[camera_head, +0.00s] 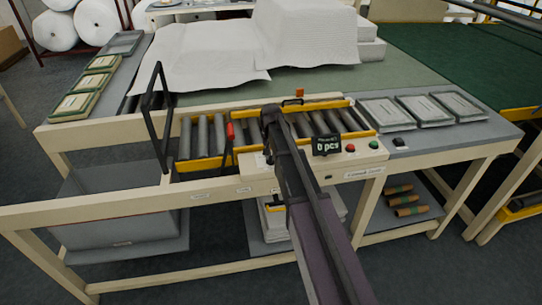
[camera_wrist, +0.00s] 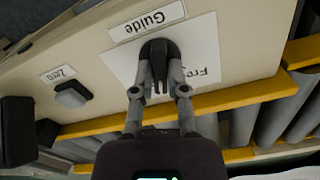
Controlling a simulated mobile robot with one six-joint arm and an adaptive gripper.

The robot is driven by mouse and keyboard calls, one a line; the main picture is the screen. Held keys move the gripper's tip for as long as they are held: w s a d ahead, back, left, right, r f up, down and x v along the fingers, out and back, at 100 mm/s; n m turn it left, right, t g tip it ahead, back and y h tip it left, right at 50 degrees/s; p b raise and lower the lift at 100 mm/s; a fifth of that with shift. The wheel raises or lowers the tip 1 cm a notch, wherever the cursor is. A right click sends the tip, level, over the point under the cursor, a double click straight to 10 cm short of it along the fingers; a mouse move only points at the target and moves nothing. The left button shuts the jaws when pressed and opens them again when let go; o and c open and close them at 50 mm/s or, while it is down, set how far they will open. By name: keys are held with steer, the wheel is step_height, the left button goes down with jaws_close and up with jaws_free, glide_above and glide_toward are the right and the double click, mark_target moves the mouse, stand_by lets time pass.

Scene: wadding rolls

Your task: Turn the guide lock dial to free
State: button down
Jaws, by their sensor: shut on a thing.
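The guide lock dial (camera_wrist: 158,47) is a black knob on a white plate in the wrist view. The sign "Guide" (camera_wrist: 147,23) shows upside down beside it. Lettering beginning "Fre" (camera_wrist: 197,72) shows on the plate, partly covered by a finger. My gripper (camera_wrist: 160,88) is shut on the dial, one finger on each side of it. The fingers hide part of the dial, and I cannot tell exactly which way it points. In the head view my arm covers the dial on the front panel (camera_head: 257,163).
Rollers (camera_head: 205,137) with yellow rails lie behind the panel. A red handle (camera_head: 230,131), a black upright frame (camera_head: 150,120) and a "0 pcs" display (camera_head: 327,145) stand close by.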

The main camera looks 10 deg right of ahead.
steer(key=n, duration=0.5)
steer(key=shift+n, duration=0.3)
steer(key=n, duration=0.6)
stand_by(0.4)
steer(key=c, duration=0.7)
jaws_free()
steer(key=shift+o, duration=0.2)
steer(key=shift+m, duration=0.3)
